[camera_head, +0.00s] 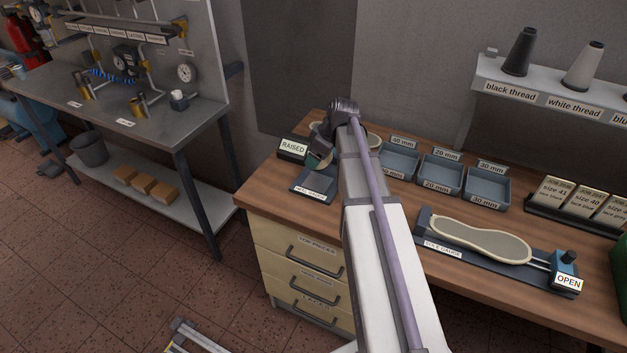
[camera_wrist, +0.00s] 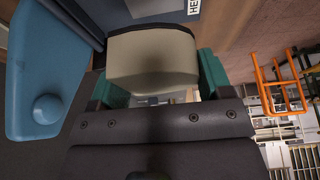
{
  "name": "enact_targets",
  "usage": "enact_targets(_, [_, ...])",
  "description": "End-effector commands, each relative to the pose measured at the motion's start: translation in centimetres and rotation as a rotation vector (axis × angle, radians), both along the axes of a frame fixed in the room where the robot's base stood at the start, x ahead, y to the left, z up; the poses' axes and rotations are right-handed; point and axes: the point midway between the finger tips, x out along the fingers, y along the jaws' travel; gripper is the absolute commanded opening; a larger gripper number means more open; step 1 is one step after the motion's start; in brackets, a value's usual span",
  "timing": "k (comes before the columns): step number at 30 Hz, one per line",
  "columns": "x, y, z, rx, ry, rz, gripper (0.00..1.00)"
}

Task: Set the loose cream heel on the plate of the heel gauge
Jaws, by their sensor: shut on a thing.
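The cream heel (camera_wrist: 152,62), with a dark edge along its far side, sits between the teal fingers of my gripper (camera_wrist: 160,78) in the wrist view. My gripper is shut on it. The heel gauge (camera_head: 313,187) is a dark blue-grey base at the left of the bench in the head view, with a RAISED sign (camera_head: 292,148) beside it. My gripper (camera_head: 319,160) is over the gauge there, and my arm hides much of both. In the wrist view, part of the gauge (camera_wrist: 155,8) shows beyond the heel. I cannot tell whether the heel touches the plate.
A blue part with a round knob (camera_wrist: 45,105) is close at the left of the wrist view. Labelled blue-grey trays (camera_head: 440,178) stand right of my arm. The sole gauge (camera_head: 480,242), with a cream sole and an OPEN sign, lies at the front right.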

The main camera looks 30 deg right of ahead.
Motion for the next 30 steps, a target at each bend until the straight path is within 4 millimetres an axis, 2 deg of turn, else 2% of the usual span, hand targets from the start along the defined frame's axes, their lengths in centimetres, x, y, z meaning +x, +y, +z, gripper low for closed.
enact_targets(1, [0.0,0.0,-2.8,0.000,0.000,0.000,0.46])
enact_targets(3, [0.0,0.0,-4.3,0.000,0.000,0.001,0.46])
enact_targets(9, [0.0,0.0,-4.6,0.000,0.000,0.000,0.46])
enact_targets(15, [0.0,0.0,-8.4,0.000,0.000,0.001,0.46])
enact_targets(21, [0.0,0.0,-7.8,0.000,0.000,0.001,0.46])
enact_targets(26, [0.0,0.0,-8.3,0.000,0.000,0.001,0.46])
enact_targets(27, [0.1,0.1,-8.2,0.000,0.000,0.001,0.74])
enact_targets(30, [0.0,0.0,-8.1,0.000,0.000,0.001,0.84])
